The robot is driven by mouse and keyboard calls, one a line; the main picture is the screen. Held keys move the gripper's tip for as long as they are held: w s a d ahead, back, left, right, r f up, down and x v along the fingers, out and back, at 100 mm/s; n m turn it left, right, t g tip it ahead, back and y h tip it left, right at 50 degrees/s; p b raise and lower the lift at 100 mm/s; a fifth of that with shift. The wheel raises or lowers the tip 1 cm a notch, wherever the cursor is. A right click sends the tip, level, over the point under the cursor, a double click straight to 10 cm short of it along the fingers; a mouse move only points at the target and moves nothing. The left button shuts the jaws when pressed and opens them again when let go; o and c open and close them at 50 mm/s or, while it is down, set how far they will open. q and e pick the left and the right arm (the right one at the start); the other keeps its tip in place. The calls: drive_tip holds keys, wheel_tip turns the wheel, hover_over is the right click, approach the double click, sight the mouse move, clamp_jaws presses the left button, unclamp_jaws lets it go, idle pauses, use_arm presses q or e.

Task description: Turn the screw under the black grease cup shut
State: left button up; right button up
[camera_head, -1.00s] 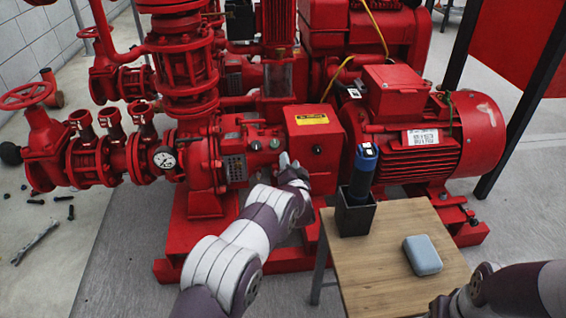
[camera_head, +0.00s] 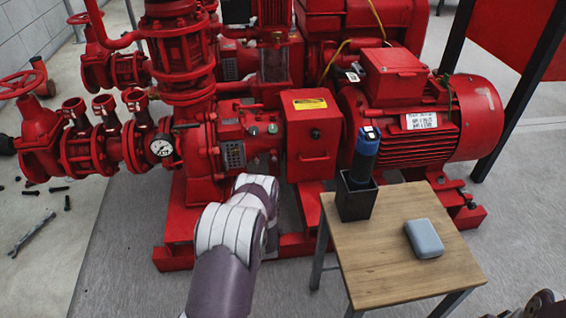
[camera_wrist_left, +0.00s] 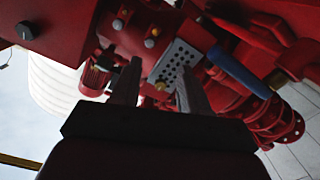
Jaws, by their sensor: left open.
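My left gripper (camera_wrist_left: 158,78) is open and empty in the left wrist view, its two fingers pointing at the red pump housing (camera_wrist_left: 130,40). A small brass-coloured fitting (camera_wrist_left: 160,86) shows between the fingertips, in front of a grey perforated plate (camera_wrist_left: 178,62). I cannot tell whether it is the screw. I cannot make out a black grease cup for certain. Small grey-green caps sit on the housing in the head view (camera_head: 254,131). In that view my left arm hides its gripper, low in front of the pump.
A red box with a yellow label (camera_head: 311,104) stands right of the housing. A wooden table (camera_head: 385,262) holds a black holder (camera_head: 355,203) with a blue-topped tool (camera_head: 366,150) and a grey case (camera_head: 424,239). A pressure gauge (camera_head: 162,148) is at left.

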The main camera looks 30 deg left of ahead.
sight(257, 163)
use_arm(q)
drive_tip(key=w+a+n+b, duration=0.1)
drive_tip(key=w+a+b, duration=0.1)
drive_tip(key=w, duration=0.1)
drive_tip(key=w+a+n+b, duration=0.1)
drive_tip(key=w+a+b, duration=0.2)
drive_tip(key=w+a+r+n+b, duration=0.1)
drive_tip(key=w+a+b, duration=0.1)
drive_tip(key=w, duration=0.2)
drive_tip(key=shift+a+n+t, duration=0.25)
drive_tip(key=shift+n+t, duration=0.05)
drive_tip(key=shift+n, duration=0.1)
clamp_jaws()
